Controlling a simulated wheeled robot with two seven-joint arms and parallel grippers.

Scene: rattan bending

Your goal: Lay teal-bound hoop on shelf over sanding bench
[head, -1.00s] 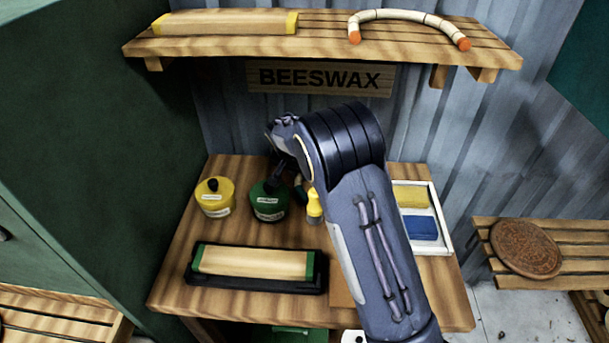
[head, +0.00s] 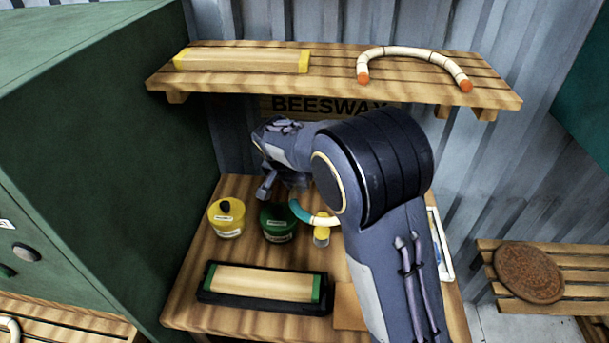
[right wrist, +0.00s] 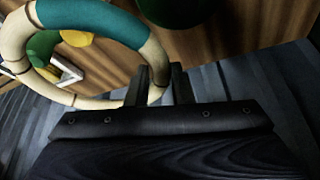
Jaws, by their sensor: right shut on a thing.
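The teal-bound hoop is a cream ring with teal bands; it fills the upper left of the right wrist view (right wrist: 92,14). In the head view only part of the hoop (head: 300,211) shows, largely hidden by my arm. My right gripper (head: 282,186) is shut on the hoop's cream rim, with its fingers (right wrist: 160,88) on either side of it in the wrist view. It holds the hoop above the sanding bench (head: 190,275) and below the shelf (head: 335,80). My left gripper is not in view.
On the shelf, a yellow-ended block (head: 240,61) lies left and an orange-tipped cane arc (head: 412,54) lies right, with bare slats between. The bench holds yellow (head: 227,220) and green (head: 277,224) pots and a green-ended block (head: 262,282). A green cabinet (head: 110,130) stands left.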

